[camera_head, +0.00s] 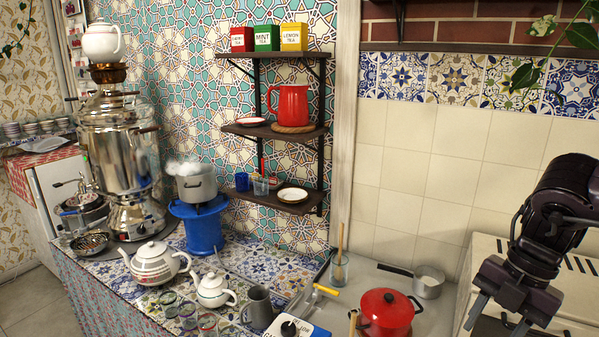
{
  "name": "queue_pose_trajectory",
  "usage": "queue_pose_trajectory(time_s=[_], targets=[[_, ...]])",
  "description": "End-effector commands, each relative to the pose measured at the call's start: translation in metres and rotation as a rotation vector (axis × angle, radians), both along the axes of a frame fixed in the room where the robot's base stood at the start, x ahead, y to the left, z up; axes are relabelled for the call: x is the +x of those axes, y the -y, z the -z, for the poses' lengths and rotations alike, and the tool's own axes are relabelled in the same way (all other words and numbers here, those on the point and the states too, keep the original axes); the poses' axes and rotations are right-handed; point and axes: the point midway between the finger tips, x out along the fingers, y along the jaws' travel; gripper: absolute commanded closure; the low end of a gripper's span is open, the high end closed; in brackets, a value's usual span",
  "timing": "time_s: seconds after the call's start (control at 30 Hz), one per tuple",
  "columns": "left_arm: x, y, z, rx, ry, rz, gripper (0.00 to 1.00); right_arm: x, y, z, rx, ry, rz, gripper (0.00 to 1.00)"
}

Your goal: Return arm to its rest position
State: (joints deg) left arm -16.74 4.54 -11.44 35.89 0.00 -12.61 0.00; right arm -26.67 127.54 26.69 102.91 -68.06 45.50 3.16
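My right arm comes in from the right edge, dark and bent downward. Its gripper (498,320) hangs over the white stove at the lower right, with its two fingers apart and nothing visible between them. It is to the right of the red pot (386,312) and does not appear to touch it. My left arm and gripper are out of view. A silver samovar (118,150) stands at the left with a white teapot (101,42) on its top. Another white teapot (155,263) and a smaller one (214,290) stand on the tiled counter.
A steaming grey pot (196,184) sits on a blue burner (203,228). Wall shelves (275,132) hold tea boxes and a red jug (291,105). A small saucepan (428,282) is near my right gripper. Glasses and a grey mug (257,307) crowd the counter front.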

Motion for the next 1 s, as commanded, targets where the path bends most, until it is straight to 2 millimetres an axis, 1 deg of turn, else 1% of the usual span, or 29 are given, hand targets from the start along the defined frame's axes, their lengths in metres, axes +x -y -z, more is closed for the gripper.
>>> queue_pose_trajectory(time_s=[0.03,0.17,0.27,0.33,0.37,0.4,0.5,0.6,0.7,0.8,0.87,1.0], targets=[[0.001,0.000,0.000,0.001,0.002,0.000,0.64,0.000,0.004,0.010,0.013,0.019,0.007,0.54],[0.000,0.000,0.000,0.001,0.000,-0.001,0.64,0.003,0.015,0.038,0.035,0.085,0.032,0.54],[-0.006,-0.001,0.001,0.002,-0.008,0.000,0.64,0.006,0.021,0.065,0.057,0.150,0.065,0.54],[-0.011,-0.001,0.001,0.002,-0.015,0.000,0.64,0.007,0.023,0.088,0.079,0.209,0.104,0.54],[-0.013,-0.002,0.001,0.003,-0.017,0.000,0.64,0.008,0.023,0.098,0.091,0.236,0.124,0.54],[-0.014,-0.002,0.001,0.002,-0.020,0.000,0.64,0.009,0.023,0.113,0.105,0.277,0.159,0.54],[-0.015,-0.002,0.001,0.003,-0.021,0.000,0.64,0.011,0.016,0.146,0.141,0.381,0.268,0.54],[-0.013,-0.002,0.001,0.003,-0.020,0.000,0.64,0.011,0.005,0.172,0.172,0.469,0.405,0.54],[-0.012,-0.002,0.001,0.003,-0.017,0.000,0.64,0.010,-0.007,0.191,0.196,0.539,0.569,0.54],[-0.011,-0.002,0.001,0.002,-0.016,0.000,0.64,0.005,-0.019,0.204,0.211,0.582,0.757,0.54],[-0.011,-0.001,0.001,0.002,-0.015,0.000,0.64,0.000,-0.026,0.210,0.215,0.593,0.879,0.54],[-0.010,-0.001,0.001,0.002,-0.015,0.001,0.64,-0.019,-0.044,0.219,0.212,0.562,1.186,0.54]])
